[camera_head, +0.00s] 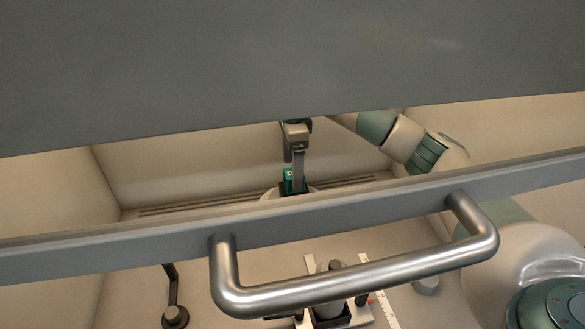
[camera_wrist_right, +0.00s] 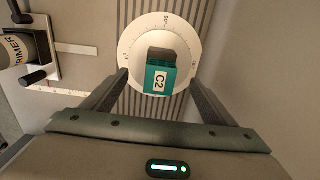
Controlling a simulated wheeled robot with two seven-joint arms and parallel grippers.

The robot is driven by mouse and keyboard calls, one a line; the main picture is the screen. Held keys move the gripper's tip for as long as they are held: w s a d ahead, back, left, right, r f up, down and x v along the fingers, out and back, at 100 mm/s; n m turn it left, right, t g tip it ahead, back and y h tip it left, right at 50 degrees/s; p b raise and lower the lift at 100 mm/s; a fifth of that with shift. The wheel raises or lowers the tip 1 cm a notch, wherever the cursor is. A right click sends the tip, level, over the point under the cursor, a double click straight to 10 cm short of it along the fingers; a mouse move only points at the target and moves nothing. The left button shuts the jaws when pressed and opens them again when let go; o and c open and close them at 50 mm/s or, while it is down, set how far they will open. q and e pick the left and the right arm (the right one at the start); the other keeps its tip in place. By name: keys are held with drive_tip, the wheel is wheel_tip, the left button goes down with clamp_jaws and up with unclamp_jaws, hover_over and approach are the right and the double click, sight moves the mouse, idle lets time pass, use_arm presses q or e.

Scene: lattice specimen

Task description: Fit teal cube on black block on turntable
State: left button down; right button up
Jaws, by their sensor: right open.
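The turntable (camera_wrist_right: 132,35) is a pale round disc with degree marks in the right wrist view. On it a black block (camera_wrist_right: 161,53) and a teal cube (camera_wrist_right: 159,80) labelled C2 show touching or overlapping; I cannot tell how fully they are fitted. My right gripper (camera_wrist_right: 158,82) is open, one finger on each side of the cube with gaps between. In the head view the gripper (camera_head: 297,183) reaches down at the teal cube (camera_head: 289,179), with the turntable (camera_head: 268,195) mostly hidden behind a rail. My left gripper is out of view.
A grey panel (camera_head: 250,70) and a frame bar with a metal handle (camera_head: 360,281) cross the head view. A slatted strip (camera_wrist_right: 135,110) runs beneath the turntable.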

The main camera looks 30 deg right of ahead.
drive_tip(key=shift+r+p, duration=0.35)
drive_tip(key=shift+r, duration=0.75)
drive_tip(key=shift+r+b, duration=0.4)
drive_tip(key=shift+r, duration=0.45)
wheel_tip(320, 180, up, 16)
drive_tip(key=b, duration=0.2)
drive_tip(key=shift+f+b, duration=0.15)
drive_tip(key=shift+b, duration=0.15)
